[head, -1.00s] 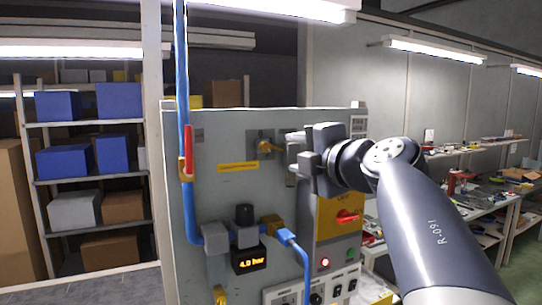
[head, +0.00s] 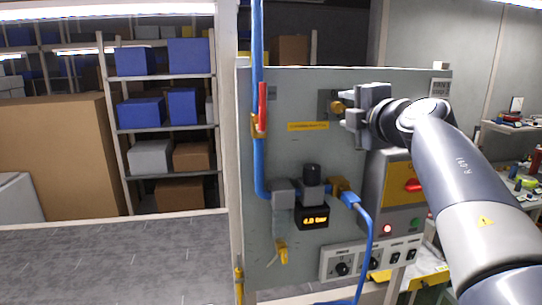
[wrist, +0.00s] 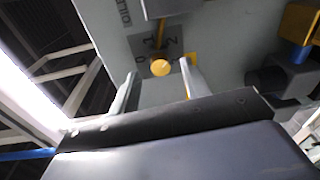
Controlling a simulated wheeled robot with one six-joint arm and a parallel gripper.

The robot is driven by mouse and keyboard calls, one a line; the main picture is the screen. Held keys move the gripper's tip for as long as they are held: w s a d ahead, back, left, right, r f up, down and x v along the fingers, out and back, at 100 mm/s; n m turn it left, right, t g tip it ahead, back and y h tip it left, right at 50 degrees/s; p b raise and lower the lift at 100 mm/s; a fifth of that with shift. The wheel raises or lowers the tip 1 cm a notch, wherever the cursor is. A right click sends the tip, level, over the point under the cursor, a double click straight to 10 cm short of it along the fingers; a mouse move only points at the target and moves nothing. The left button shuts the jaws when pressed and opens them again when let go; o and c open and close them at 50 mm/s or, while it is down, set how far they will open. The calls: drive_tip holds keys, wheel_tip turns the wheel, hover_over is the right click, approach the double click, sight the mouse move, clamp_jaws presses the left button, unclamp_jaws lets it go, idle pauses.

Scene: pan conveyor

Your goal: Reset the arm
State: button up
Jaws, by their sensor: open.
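My arm reaches in from the right in the head view. My gripper (head: 350,118) is in front of the upper part of a grey control panel (head: 300,95). In the wrist view my gripper (wrist: 157,84) shows two pale fingers spread apart with nothing between them. A yellow round knob (wrist: 160,67) on a dark dial plate marked with digits lies ahead of the fingers. The same knob (head: 337,107) shows just left of the gripper in the head view. I cannot tell how far the fingertips are from it.
A blue pipe with a red lever (head: 262,105) runs down the panel's left side. A pressure display (head: 312,216), a blue hose (head: 366,240) and a yellow switch box (head: 400,185) sit below the gripper. Shelves with boxes (head: 165,130) stand behind at left. The floor at lower left is clear.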

drive_tip(key=shift+x, duration=1.1)
